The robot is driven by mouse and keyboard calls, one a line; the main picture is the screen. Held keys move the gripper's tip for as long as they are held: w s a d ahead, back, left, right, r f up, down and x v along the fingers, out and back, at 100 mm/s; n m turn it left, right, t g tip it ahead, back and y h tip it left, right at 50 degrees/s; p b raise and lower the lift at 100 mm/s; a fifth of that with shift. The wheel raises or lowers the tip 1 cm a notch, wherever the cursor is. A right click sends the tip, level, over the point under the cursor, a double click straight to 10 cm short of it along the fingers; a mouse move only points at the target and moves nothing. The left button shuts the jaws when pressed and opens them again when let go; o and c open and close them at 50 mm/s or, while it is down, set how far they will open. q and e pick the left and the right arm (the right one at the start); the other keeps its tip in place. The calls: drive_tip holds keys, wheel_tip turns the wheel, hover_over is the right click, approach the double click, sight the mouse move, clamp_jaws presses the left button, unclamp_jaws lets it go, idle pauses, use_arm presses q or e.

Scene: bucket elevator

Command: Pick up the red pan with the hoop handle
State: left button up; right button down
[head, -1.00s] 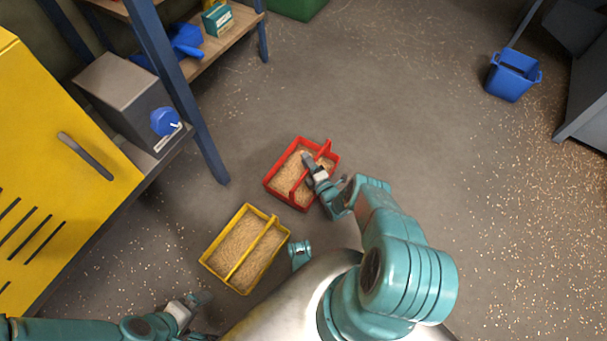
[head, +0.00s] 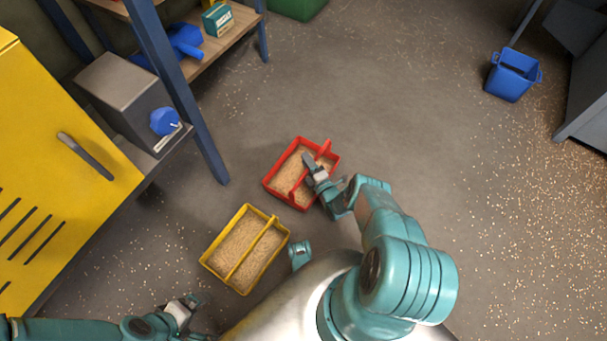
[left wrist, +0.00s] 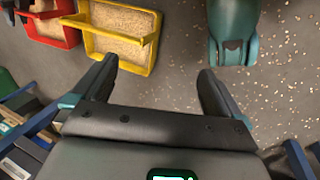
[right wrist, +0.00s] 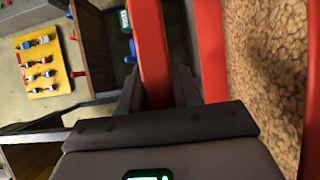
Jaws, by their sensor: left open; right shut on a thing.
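The red pan (head: 272,184) stands on the floor in the head view, filled with tan grain, its red hoop handle (head: 324,150) running across it. My right gripper (head: 309,162) is at the middle of the hoop. In the right wrist view the red hoop bar (right wrist: 150,50) passes between the fingers, which are shut on it; the grain (right wrist: 265,60) lies to the right. My left gripper (head: 198,300) is open and empty at the lower left. In the left wrist view its fingers (left wrist: 158,85) are apart, and the red pan (left wrist: 55,38) shows at upper left.
A yellow pan of grain (head: 208,264) with a hoop handle stands just nearer than the red pan. A yellow cabinet (head: 60,110) and a shelf post (head: 185,90) stand left. A blue bucket (head: 512,78) is at upper right. Open floor lies beyond the red pan.

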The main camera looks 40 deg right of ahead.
drive_tip(key=shift+r, duration=0.15)
use_arm(q)
drive_tip(key=shift+r, duration=0.1)
use_arm(e)
drive_tip(key=shift+w+r, duration=0.1)
use_arm(q)
wheel_tip(320, 180, up, 10)
drive_tip(key=s+d+p, duration=0.1)
drive_tip(key=p, duration=1)
drive_tip(key=shift+r+m+g, duration=0.2)
drive_tip(key=shift+m+g, duration=0.1)
use_arm(e)
wheel_tip(320, 180, up, 20)
use_arm(q)
drive_tip(key=shift+s+d, duration=0.1)
